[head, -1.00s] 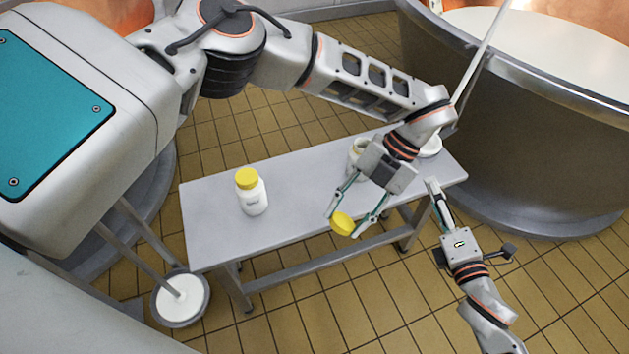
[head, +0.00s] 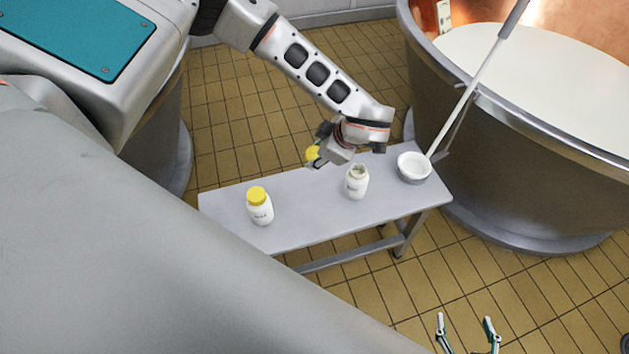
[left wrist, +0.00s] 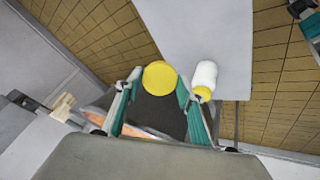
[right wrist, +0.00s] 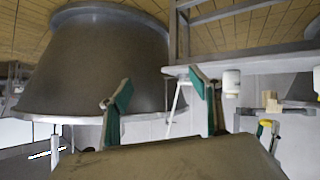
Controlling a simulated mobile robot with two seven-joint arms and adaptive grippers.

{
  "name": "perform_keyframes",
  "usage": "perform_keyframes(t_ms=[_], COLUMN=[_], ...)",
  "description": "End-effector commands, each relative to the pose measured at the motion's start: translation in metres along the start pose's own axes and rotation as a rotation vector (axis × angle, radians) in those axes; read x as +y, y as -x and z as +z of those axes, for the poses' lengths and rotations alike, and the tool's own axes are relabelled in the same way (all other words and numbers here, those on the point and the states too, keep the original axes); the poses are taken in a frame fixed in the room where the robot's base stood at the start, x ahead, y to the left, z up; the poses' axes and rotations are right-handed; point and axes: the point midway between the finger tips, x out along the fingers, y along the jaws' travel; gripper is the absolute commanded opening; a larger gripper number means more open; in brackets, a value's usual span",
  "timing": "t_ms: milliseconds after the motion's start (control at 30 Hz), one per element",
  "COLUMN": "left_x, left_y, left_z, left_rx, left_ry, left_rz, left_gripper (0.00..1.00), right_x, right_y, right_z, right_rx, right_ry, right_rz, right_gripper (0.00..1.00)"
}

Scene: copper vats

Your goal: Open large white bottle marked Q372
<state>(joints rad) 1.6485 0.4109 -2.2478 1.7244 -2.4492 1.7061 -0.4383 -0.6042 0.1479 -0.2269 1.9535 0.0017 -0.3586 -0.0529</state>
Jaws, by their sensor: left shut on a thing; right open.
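An uncapped white bottle (head: 356,185) stands upright on the grey bench (head: 300,215); its dark mouth shows. A yellow lid (head: 313,153) is in my left gripper (head: 317,158), by the bench's far edge, left of the open bottle and apart from it. In the left wrist view the lid (left wrist: 160,77) sits between the two fingertips. A second white bottle (head: 261,212) with its yellow cap on stands upright toward the bench's left end. The labels are too small to read. My right gripper (head: 467,325) is open and empty, low in front of the bench.
A white bowl-like ladle end (head: 413,167) rests on the bench's right end, its long handle leaning against a large vat (head: 500,150) at right. The bench is clear between the two bottles. Tiled floor (head: 500,285) lies open in front.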

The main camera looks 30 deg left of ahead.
Motion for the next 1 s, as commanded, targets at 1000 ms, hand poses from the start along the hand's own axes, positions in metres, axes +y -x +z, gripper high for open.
perform_keyframes(t_ms=[1000], left_x=[-0.047], left_y=[-0.137], left_z=[0.064], left_rx=[-0.017], left_ry=[-0.048], left_rz=[0.028], left_gripper=[0.12], right_x=[-0.011], right_y=[0.007], right_z=[0.037], right_rx=[-0.051], right_ry=[-0.099], right_rz=[-0.008], right_gripper=[0.64])
